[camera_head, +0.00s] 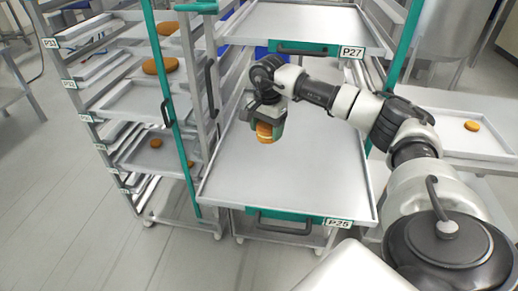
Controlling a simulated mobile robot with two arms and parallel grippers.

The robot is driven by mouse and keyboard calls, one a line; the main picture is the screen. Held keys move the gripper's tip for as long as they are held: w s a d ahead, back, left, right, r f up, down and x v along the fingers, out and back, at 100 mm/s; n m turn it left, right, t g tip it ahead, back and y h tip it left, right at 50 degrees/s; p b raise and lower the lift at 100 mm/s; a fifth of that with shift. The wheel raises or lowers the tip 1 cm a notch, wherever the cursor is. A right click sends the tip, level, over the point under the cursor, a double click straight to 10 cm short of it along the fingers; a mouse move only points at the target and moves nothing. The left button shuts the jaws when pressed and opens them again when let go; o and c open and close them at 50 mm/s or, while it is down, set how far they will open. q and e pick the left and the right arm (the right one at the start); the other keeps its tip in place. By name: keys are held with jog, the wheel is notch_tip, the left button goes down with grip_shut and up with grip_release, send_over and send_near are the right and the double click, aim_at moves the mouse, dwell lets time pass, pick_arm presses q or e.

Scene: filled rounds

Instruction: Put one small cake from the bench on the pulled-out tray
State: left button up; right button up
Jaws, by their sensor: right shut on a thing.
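My right gripper (266,122) comes in from the right and is shut on a small round cake (265,134), golden brown with a paler band. It holds the cake over the back left part of the pulled-out tray (290,185), labelled P25. The tray's visible surface is bare. I cannot tell how high above the tray the cake is. Another small cake (472,126) lies on the bench (468,144) at the right. My left gripper is not in view.
An upper tray (300,22), labelled P27, sits above P25 at the back. A rack (125,100) at the left holds trays with several round cakes. A green upright (172,110) stands between the racks. Grey floor is clear at the lower left.

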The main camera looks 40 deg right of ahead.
jog(key=p, duration=0.3)
send_near(241, 184)
jog(key=d, duration=0.3)
jog(key=a, duration=0.1)
jog(key=a+f, duration=0.1)
jog(key=shift+a+f+p, duration=0.3)
jog(key=shift+a+f, duration=0.3)
jog(key=shift+f, duration=0.1)
notch_tip(241, 184, down, 3)
jog(key=shift+f+p, duration=0.15)
jog(key=shift+p, duration=0.65)
jog(key=shift+f, duration=0.2)
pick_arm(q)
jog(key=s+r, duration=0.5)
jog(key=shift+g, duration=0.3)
